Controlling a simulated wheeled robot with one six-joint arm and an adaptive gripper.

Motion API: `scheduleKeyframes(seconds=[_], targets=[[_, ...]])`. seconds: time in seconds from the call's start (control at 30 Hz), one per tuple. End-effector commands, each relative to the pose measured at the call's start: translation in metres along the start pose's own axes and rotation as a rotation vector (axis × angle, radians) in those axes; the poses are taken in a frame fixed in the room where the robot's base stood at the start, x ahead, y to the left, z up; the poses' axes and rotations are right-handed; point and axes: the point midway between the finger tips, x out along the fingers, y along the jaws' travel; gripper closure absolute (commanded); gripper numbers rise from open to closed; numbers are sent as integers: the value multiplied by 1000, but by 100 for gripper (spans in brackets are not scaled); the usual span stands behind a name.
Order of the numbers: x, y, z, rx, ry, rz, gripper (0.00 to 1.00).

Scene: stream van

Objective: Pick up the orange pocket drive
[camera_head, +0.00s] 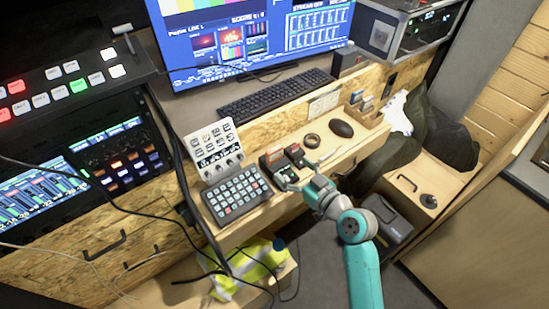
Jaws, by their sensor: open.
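Several small drive-like blocks sit in a dark holder near the desk's front edge. One has an orange-red top (274,157) and looks like the orange pocket drive. A second block with a red top (294,150) is just to its right, and at this size I cannot be sure which is the named drive. My gripper (288,179) is open, at the near side of these blocks, its fingers pointing left toward the holder. I cannot tell whether the fingers touch anything. My gripper and wrist hide part of the holder's near side.
A button keypad (238,196) and an upright control panel (217,152) stand to the left. A wooden organizer (366,117) is further right. Cables hang at left.

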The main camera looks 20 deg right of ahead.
Motion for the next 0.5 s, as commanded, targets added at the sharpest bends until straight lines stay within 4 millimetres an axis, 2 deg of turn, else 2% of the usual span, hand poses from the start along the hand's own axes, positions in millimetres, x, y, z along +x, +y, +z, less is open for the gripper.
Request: scheduleKeyframes(seconds=[0.2, 0.5], targets=[[32, -1, 0, 0, 0, -2, 12], [54, 0, -4, 0, 2, 0, 12]])
